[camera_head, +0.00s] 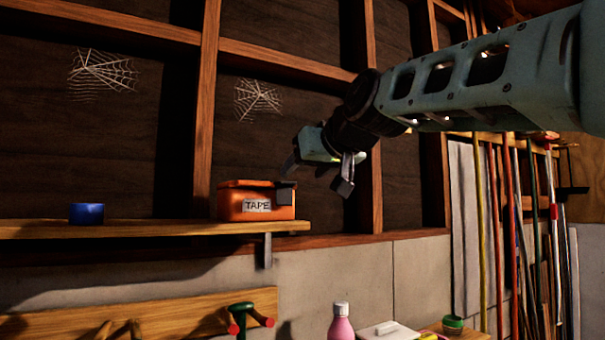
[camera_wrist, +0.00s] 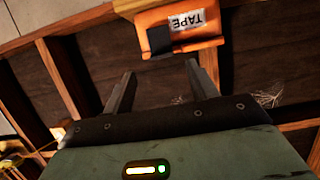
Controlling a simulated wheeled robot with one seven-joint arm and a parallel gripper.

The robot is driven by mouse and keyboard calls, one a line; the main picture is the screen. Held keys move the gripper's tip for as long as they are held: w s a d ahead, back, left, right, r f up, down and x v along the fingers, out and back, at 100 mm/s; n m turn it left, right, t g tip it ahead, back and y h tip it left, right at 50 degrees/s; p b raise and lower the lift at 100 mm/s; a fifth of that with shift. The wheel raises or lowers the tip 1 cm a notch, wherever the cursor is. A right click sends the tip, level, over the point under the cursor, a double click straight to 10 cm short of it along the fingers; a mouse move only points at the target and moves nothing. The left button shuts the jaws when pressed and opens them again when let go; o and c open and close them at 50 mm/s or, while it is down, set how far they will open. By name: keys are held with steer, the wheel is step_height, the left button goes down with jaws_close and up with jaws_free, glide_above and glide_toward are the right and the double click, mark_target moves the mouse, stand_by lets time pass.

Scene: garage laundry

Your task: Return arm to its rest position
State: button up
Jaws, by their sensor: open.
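My gripper (camera_head: 318,172) is at the end of my arm, which reaches in from the upper right in the head view. It is open and empty, just right of and slightly above the orange box labelled TAPE (camera_head: 229,203). The box stands on a wooden shelf (camera_head: 150,228). In the wrist view my gripper's two fingers (camera_wrist: 158,85) are spread apart, and the orange box (camera_wrist: 205,38) appears upside down beyond them. I see a gap between the fingertips and the box.
A blue roll (camera_head: 86,214) sits on the shelf's left part. Below are a wooden peg rack (camera_head: 140,318), a pink bottle (camera_head: 341,324) and a green-lidded container (camera_head: 453,324). Long-handled tools (camera_head: 515,230) stand along the right wall. Wooden studs (camera_head: 207,100) frame the wall behind my gripper.

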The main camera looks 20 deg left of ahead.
steer(key=shift+w, duration=0.1)
stand_by(0.3)
steer(key=s+d+f+m+g+h+b, duration=0.1)
steer(key=s+d+f+b, duration=0.2)
steer(key=f, duration=0.7)
steer(key=s+d+f+g+h+b, duration=0.15)
steer(key=d+f+b, duration=0.3)
steer(key=f, duration=0.65)
steer(key=s+d+f+m+g+h+b, duration=0.1)
steer(key=d+f+g+h+b, duration=0.3)
steer(key=f, duration=0.6)
steer(key=s+d+f+g+h+b, duration=0.1)
steer(key=s+d+f+b, duration=0.2)
steer(key=s+d+f, duration=0.4)
steer(key=s+d+f+g+h+b, duration=0.1)
steer(key=s+d+f+b, duration=0.2)
steer(key=s+d+f, duration=0.5)
steer(key=s+d+f+g+h+b, duration=0.1)
steer(key=s+d+f+b, duration=0.3)
steer(key=f, duration=1.4)
steer(key=s+d, duration=0.4)
steer(key=s, duration=0.3)
steer(key=shift+s+d+f+h, duration=0.15)
steer(key=shift+s+f+h, duration=0.1)
steer(key=shift+s+h, duration=0.1)
